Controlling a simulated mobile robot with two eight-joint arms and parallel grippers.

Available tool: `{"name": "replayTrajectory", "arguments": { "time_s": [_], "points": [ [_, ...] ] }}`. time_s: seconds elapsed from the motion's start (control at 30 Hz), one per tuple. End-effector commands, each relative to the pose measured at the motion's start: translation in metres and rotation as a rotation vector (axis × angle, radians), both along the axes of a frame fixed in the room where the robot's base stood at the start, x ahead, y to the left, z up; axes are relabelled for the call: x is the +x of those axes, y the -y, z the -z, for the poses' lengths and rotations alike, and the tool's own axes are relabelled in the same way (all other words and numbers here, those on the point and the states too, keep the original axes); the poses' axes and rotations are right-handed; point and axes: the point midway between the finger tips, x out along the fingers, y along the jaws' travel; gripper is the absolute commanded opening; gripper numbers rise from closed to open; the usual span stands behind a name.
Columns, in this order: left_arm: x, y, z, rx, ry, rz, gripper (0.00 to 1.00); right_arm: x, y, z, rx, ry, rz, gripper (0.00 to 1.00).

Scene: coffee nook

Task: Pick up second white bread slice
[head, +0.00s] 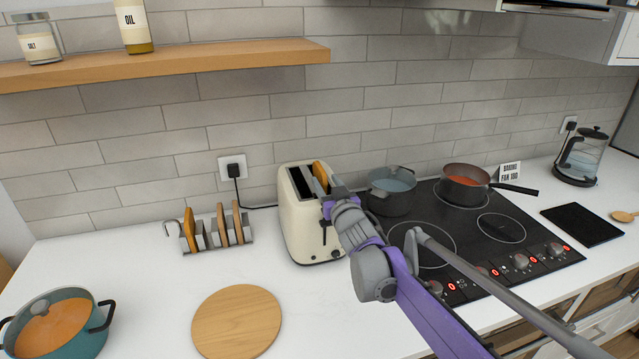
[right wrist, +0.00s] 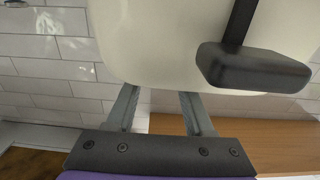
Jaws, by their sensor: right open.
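A cream toaster (head: 300,225) stands on the counter with one bread slice (head: 320,174) sticking up from one slot; the other slot looks empty. Three bread slices (head: 190,228) (head: 222,226) (head: 237,222) stand upright in a metal rack (head: 249,240) left of the toaster. I cannot tell which slice is white bread. My right gripper (head: 332,196) is at the toaster's right end, partly hidden by its own arm. In the right wrist view the gripper (right wrist: 160,106) is open and empty, near the cream toaster body (right wrist: 150,45) and its black lever (right wrist: 253,68). My left gripper is not in view.
A round wooden board (head: 237,322) and a teal pot (head: 62,328) sit at the front left. A grey pot (head: 392,193) and a brown pan (head: 464,186) are on the black stove (head: 430,220). A wooden shelf (head: 170,63) hangs above the rack. Counter around the rack is clear.

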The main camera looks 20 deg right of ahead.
Motion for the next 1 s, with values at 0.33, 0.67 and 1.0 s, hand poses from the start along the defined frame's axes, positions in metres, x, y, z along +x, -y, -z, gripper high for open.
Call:
{"name": "replayTrajectory", "arguments": {
  "time_s": [0.33,0.67,1.0],
  "points": [
    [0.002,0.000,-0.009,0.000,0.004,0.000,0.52,0.039,0.000,-0.003,0.000,0.000,0.000,0.53],
    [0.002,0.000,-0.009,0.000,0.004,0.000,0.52,0.038,0.000,-0.003,0.000,-0.001,0.000,0.29],
    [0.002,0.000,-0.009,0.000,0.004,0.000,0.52,0.038,0.000,-0.003,0.000,-0.001,0.000,0.00]
  ]
}}
